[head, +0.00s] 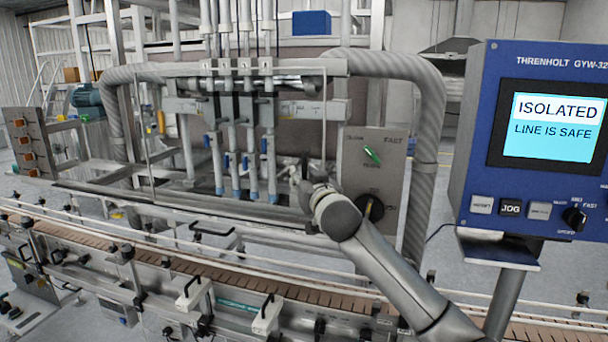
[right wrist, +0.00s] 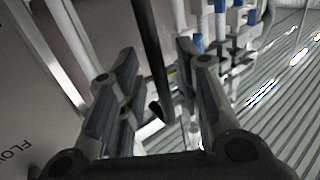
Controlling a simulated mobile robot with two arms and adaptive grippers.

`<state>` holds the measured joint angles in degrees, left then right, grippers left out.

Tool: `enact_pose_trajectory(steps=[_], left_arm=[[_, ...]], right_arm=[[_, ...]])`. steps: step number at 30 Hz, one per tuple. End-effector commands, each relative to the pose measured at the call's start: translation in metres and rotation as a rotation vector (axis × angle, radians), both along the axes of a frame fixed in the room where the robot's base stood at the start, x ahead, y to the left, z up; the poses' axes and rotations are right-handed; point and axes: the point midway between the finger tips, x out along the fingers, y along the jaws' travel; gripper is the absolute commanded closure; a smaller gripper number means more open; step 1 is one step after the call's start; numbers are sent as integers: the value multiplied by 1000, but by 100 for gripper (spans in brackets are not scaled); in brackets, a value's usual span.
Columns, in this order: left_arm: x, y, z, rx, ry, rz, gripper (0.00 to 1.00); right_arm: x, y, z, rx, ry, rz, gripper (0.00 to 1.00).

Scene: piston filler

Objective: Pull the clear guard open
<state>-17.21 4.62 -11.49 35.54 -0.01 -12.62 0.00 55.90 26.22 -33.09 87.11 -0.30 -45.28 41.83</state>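The clear guard (head: 285,135) stands upright in front of the filling nozzles; its pane is hard to make out. In the right wrist view, the black handle (right wrist: 152,60) passes between the two spread fingers (right wrist: 158,85), with gaps on both sides. The right gripper is open and holds nothing. My left gripper is not in view.
A grey control box (head: 373,180) with a green switch and black knob stands right of the guard. The blue panel (head: 475,130) reads "ISOLATED, LINE IS SAFE". A conveyor (head: 240,285) with rails runs across the front. A thick grey hose (head: 430,130) curves down beside the box.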

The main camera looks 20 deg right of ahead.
Motion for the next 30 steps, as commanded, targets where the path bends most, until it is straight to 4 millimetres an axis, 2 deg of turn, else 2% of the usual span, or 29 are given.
enact_pose_trajectory(steps=[11, 19, 30], left_arm=[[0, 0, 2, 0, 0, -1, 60], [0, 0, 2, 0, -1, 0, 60], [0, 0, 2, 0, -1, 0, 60]], right_arm=[[5, 0, 0, -1, 0, 1, 68], [5, 0, -1, -1, 0, 0, 100], [5, 0, -1, -1, 0, 1, 100]])
